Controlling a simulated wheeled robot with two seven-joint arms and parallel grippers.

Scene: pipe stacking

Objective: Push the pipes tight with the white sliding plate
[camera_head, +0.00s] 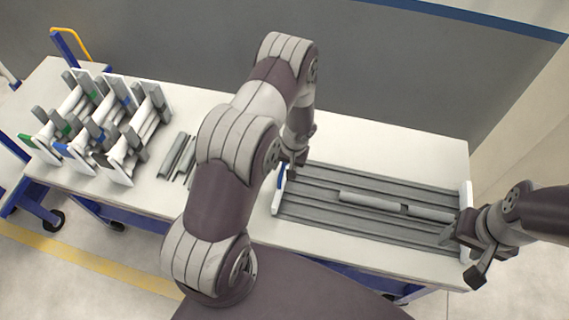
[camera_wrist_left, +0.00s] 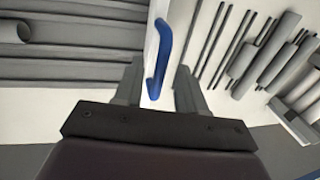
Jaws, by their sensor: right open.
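The grooved grey tray (camera_head: 330,222) lies on the table. Two grey pipes (camera_head: 370,201) (camera_head: 431,213) lie end to end in one groove, with a small gap between them. The white sliding plate (camera_head: 276,203) stands at the tray's left end and carries a blue handle (camera_head: 281,177). In the left wrist view the blue handle (camera_wrist_left: 163,55) lies between the fingers of my left gripper (camera_wrist_left: 156,85), which are open with gaps beside it. A pipe end (camera_wrist_left: 22,31) also shows there. My right gripper (camera_head: 453,237) is open at the tray's right end.
A white end plate (camera_head: 465,200) closes the tray's right end. White racks (camera_head: 125,150) holding grey pipes stand at the table's left. Loose thin pipes (camera_head: 178,158) lie between racks and tray. The table behind the tray (camera_head: 370,145) is clear.

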